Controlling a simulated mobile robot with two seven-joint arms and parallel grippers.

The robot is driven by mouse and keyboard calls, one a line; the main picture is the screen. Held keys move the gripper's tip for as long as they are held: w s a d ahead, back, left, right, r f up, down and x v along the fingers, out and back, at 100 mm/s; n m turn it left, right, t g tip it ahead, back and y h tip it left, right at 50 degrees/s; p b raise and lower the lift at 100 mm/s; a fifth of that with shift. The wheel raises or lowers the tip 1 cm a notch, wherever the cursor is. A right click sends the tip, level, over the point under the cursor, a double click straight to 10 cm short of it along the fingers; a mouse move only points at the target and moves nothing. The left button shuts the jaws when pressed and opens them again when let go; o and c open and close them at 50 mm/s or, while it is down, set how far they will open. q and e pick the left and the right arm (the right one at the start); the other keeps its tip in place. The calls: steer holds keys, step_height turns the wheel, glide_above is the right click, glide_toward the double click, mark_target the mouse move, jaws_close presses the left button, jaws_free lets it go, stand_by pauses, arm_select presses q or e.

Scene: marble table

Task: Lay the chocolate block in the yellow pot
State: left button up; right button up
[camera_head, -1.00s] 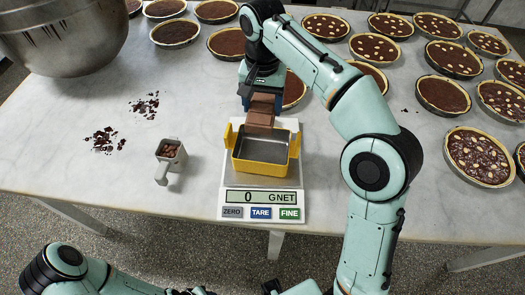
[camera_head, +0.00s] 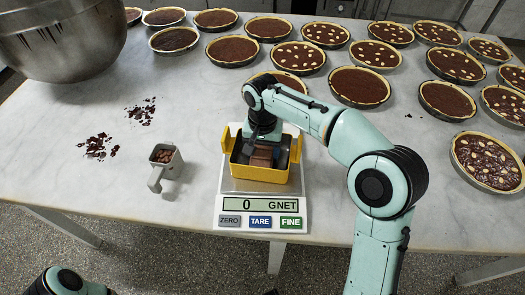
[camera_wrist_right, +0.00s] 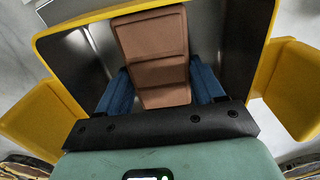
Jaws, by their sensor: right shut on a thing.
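The brown chocolate block (camera_head: 262,155) is held upright between the fingers of my right gripper (camera_head: 263,146). Its lower part is inside the yellow pot (camera_head: 258,174), below the rim. In the right wrist view, the block (camera_wrist_right: 155,50) sits between the two blue fingers of the gripper (camera_wrist_right: 162,88), with the pot's yellow rim (camera_wrist_right: 95,17) around them. Whether the block touches the pot's floor, I cannot tell. My left gripper is not in view.
A small grey scoop with brown pieces (camera_head: 166,157) stands left of the scale. Chocolate crumbs (camera_head: 97,146) lie further left. A large metal bowl (camera_head: 62,45) stands at the back left. Several tarts (camera_head: 360,86) fill the back and right of the marble table (camera_head: 335,190).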

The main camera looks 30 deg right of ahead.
mark_target(262, 153)
steer(key=shift+f, duration=0.15)
steer(key=o, duration=1.3)
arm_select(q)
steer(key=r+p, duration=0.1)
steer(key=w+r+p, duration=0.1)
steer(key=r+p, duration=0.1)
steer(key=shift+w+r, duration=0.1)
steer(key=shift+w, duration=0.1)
arm_select(e)
step_height(262, 153, up, 12)
steer(key=shift+r, duration=0.2)
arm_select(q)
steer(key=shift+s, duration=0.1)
